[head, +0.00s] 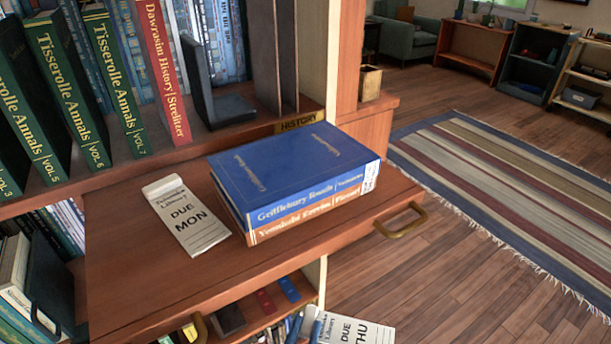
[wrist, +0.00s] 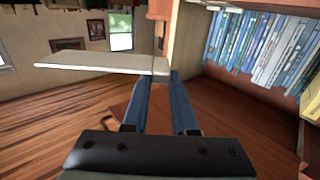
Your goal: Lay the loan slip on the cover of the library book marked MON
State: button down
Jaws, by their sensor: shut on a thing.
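My gripper (head: 312,326) is at the bottom of the head view, below and in front of the pull-out shelf (head: 130,280). Its blue fingers, also in the wrist view (wrist: 160,78), are shut on a white slip (head: 352,331) printed DUE THU. The slip shows edge-on in the wrist view (wrist: 100,62). Another white slip (head: 186,214), printed DUE MON, lies on the pull-out shelf, left of a two-book stack. A blue book (head: 295,165) lies on top of an orange book (head: 310,213). I see no MON mark on either book.
Green volumes (head: 70,85), a red book (head: 163,70) and a dark bookend (head: 212,95) stand on the shelf behind. A brass handle (head: 402,220) sticks out at the pull-out shelf's front. A striped rug (head: 520,190) lies on the open floor to the right.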

notch_tip(320, 180, up, 12)
jog(key=s+f+n+y+p, duration=0.1)
jog(key=s+n+y+p, duration=0.3)
jog(key=p, duration=1.3)
jog(key=shift+m+t+y, duration=0.3)
jog(key=shift+y, duration=0.2)
jog(key=f, duration=0.2)
jog(key=s+f, duration=0.1)
jog(key=f, duration=0.1)
jog(key=shift+s+a+f, duration=0.1)
jog(key=shift+a, duration=0.2)
jog(key=shift+s, duration=0.1)
